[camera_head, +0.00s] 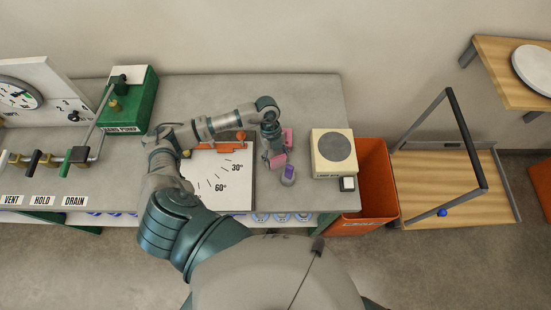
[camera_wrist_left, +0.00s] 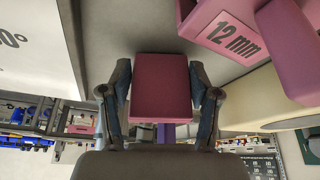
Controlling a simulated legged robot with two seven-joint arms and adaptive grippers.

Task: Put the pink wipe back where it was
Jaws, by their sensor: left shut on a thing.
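My left gripper (camera_head: 273,158) is shut on the pink wipe (camera_wrist_left: 160,88), a dull pink square pad held between the two fingers in the left wrist view. In the head view the wipe (camera_head: 278,161) shows partly at the fingertips, above the grey bench, right of the white angle board (camera_head: 225,192). I cannot tell whether it touches the bench. A pink block marked 12 mm (camera_wrist_left: 235,38) stands behind and to the right of it; it also shows in the head view (camera_head: 287,138). My right gripper is not in view.
A purple-topped item (camera_head: 288,173) stands just in front of the gripper. A beige box with a round dark disc (camera_head: 334,150) and an orange bin (camera_head: 375,185) are to the right. A green pump (camera_head: 130,100) stands at left. The back of the bench is clear.

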